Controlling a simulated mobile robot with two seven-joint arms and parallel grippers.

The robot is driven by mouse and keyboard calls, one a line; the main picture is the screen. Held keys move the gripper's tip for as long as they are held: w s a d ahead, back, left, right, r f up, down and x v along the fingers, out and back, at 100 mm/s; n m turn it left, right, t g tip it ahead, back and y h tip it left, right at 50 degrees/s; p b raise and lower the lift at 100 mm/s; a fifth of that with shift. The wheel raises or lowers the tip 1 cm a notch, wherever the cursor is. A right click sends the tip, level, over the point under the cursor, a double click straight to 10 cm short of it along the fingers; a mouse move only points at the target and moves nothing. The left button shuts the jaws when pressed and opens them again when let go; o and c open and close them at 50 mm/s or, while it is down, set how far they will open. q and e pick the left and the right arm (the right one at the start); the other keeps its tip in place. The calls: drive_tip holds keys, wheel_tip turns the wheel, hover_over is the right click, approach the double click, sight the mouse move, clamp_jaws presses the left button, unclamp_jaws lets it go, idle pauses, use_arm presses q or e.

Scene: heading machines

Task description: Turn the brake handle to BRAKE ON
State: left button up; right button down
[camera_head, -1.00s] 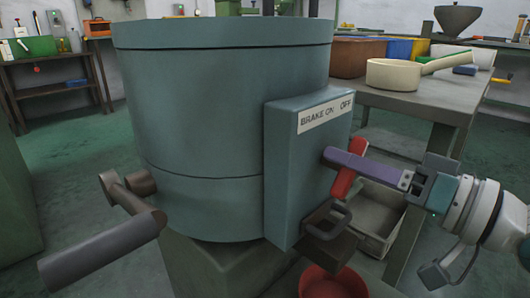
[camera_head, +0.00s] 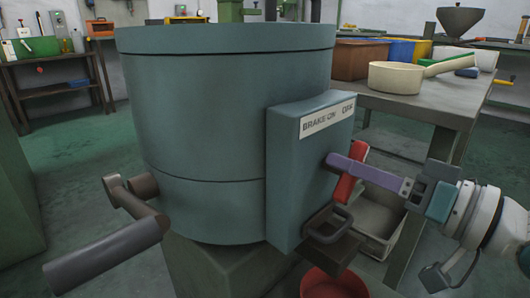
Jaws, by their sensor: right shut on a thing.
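A blue-green machine drum (camera_head: 225,110) carries a box (camera_head: 290,180) on its right side. A white label (camera_head: 327,118) on the box reads BRAKE ON at left and OFF at right. The red brake handle (camera_head: 346,186) sits at the box's right part, below the label, tilted with its upper end to the right. My right gripper (camera_head: 345,166), with purple fingers, comes in from the right and is shut on the handle, hiding its middle. My left gripper is not in view.
A grey crank with a thick grip (camera_head: 105,255) sticks out at lower left. A dark spout (camera_head: 328,225) is below the handle, above a red bowl (camera_head: 332,284). A grey table (camera_head: 425,108) with a cream pan (camera_head: 395,77) stands behind my right arm.

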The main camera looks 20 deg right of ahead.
drive_tip(key=shift+r+n+p, duration=0.2)
drive_tip(key=shift+n+p, duration=0.6)
drive_tip(key=shift+n, duration=0.3)
drive_tip(key=n+p, duration=0.1)
drive_tip(key=n, duration=0.2)
drive_tip(key=shift+a+n+p, duration=0.15)
drive_tip(key=shift+n+p, duration=0.15)
drive_tip(key=shift+p, duration=0.1)
drive_tip(key=n, duration=0.2)
drive_tip(key=n+p, duration=0.1)
drive_tip(key=n, duration=0.1)
drive_tip(key=shift+s+a+f+n, duration=0.1)
drive_tip(key=shift+f+n, duration=0.05)
drive_tip(key=shift+n, duration=0.25)
drive_tip(key=shift+n+p, duration=0.35)
drive_tip(key=shift+n, duration=0.35)
drive_tip(key=c, duration=0.7)
unclamp_jaws()
